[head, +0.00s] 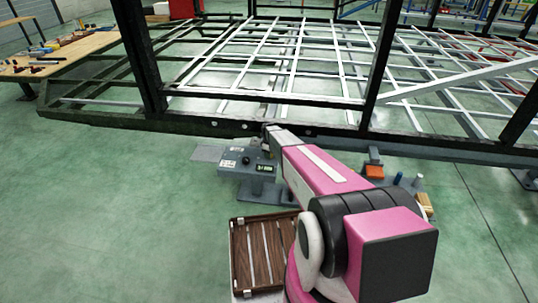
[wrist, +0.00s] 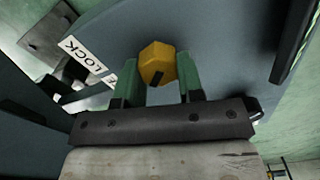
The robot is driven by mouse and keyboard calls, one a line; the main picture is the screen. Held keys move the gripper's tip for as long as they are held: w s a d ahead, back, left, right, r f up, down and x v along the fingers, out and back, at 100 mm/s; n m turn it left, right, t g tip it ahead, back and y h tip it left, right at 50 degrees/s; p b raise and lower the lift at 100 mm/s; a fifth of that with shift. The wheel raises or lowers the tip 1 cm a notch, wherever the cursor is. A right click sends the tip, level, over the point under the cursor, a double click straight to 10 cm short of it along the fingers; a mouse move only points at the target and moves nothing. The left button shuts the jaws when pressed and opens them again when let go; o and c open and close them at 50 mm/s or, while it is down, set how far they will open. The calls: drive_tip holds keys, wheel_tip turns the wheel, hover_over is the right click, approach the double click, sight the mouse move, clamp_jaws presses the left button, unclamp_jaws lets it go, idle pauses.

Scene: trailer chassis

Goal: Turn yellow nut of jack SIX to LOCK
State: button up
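The yellow hex nut (wrist: 158,63) shows in the wrist view on a grey-blue plate, with a dark mark on its face. A white LOCK label (wrist: 86,55) is to its left, and part of another label shows below that. My gripper (wrist: 158,70) has its two green fingers apart, one on each side of the nut near the fingertips. I cannot tell whether they touch it. In the head view a grey jack unit (head: 240,160) stands by the chassis, with a dark label too small to read surely. My pink arm hides the nut and gripper there.
The dark trailer chassis frame (head: 230,126) runs across behind the jack. An orange block (head: 374,172) and other small parts are right of my arm. A brown slatted tray (head: 262,250) is near my base. A tool table (head: 60,52) is far left; the green floor at left is clear.

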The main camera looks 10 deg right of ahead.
idle(0.3)
drive_tip(key=m, duration=0.4)
drive_tip(key=shift+w+d+m, duration=0.1)
drive_tip(key=shift+m, duration=0.3)
drive_tip(key=m, duration=0.4)
drive_tip(key=shift+d+m, duration=0.15)
drive_tip(key=shift+m, duration=0.15)
drive_tip(key=m, duration=0.4)
drive_tip(key=shift+d, duration=0.1)
drive_tip(key=shift+d+m, duration=0.1)
drive_tip(key=shift+m, duration=2.1)
drive_tip(key=o, duration=0.9)
drive_tip(key=shift+o, duration=0.2)
